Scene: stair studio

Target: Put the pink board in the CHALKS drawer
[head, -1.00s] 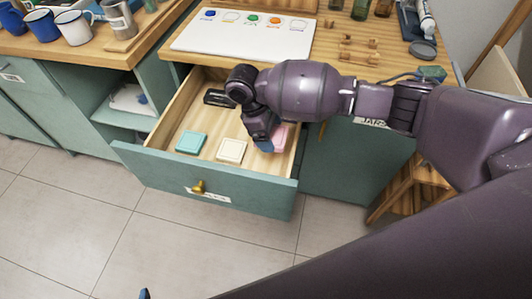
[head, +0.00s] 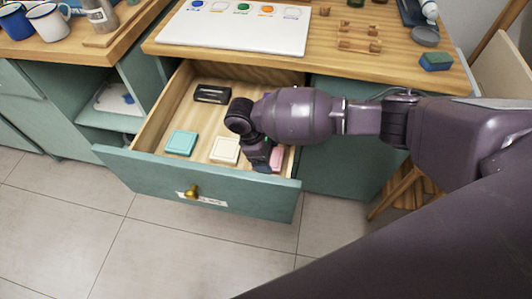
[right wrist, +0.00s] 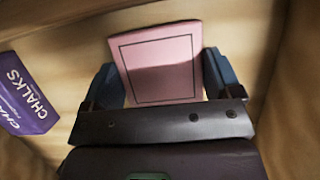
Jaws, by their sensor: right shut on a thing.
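The pink board (head: 277,158) is at the right end of the open teal drawer (head: 235,187), whose front carries a brass knob and a white label too small to read. My right gripper (head: 265,162) reaches down into the drawer, shut on the board. The right wrist view shows the pink board (right wrist: 160,65) between two blue-grey fingers, with a thin dark border line on its face. A purple box (right wrist: 28,97) marked CHALKS lies to its left there. Whether the board touches the drawer floor is unclear. My left gripper is not in view.
A teal board (head: 181,143), a cream board (head: 224,150) and a dark case (head: 212,93) lie in the drawer. The wooden worktop (head: 330,60) above holds a white paint board (head: 240,32), wooden pieces and a sponge (head: 436,61).

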